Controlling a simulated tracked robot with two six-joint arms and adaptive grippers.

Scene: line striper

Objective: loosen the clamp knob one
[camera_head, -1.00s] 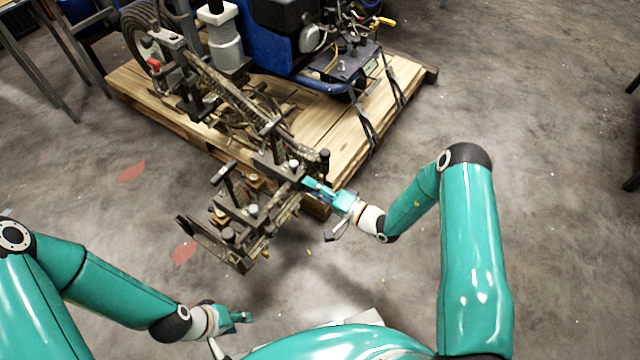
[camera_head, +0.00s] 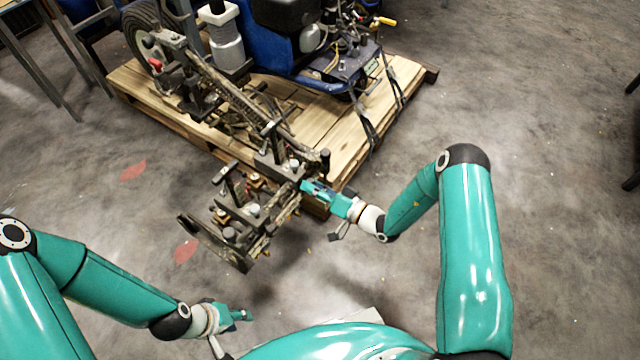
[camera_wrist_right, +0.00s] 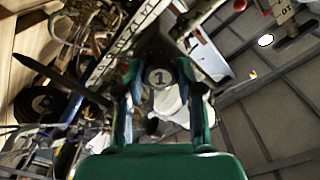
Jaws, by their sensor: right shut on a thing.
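The clamp knob one (camera_wrist_right: 158,78), a dark round knob with a pale disc marked "1", sits between the two fingers of my right gripper (camera_wrist_right: 160,95) in the right wrist view. In the head view my right gripper (camera_head: 308,188) is at the right side of the striper's clamp assembly (camera_head: 255,190) and is shut on the knob, which it mostly hides there. My left gripper (camera_head: 243,315) is low at the left, apart from the machine. Its fingers are too small to tell open from shut.
The line striper (camera_head: 300,40) stands on a wooden pallet (camera_head: 400,75) and its arm juts past the pallet's near edge. Black straps (camera_head: 368,130) run down at the right. Bare concrete floor (camera_head: 560,130) lies to the right. A metal table frame (camera_head: 55,75) is at the upper left.

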